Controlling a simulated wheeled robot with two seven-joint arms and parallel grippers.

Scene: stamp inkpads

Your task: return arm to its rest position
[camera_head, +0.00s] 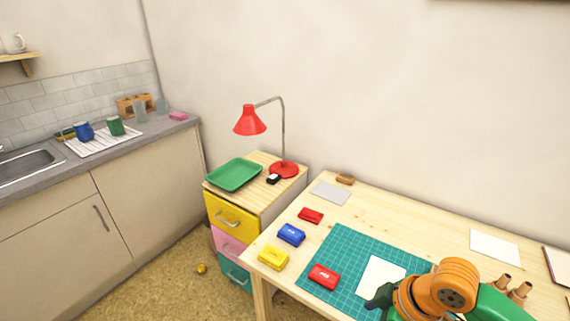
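My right arm comes in from the lower right in the head view. Its orange and green links cover the mat's lower right part, and its dark gripper (380,298) is small and partly hidden at the lower edge of a white sheet (382,272). I cannot tell whether it is open or shut, or whether it holds anything. My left gripper is not in view. A red inkpad (324,277) lies on the green cutting mat (345,240), left of the white sheet. A blue inkpad (291,235), a yellow inkpad (273,258) and a smaller red pad (311,216) lie left of the mat.
A grey sheet (331,193) and brown block (345,180) lie at the table's back left. Another white sheet (495,248) and wooden pegs (511,288) are at right. A drawer cabinet (266,204) with a green tray (234,175) and red lamp (250,122) stands left.

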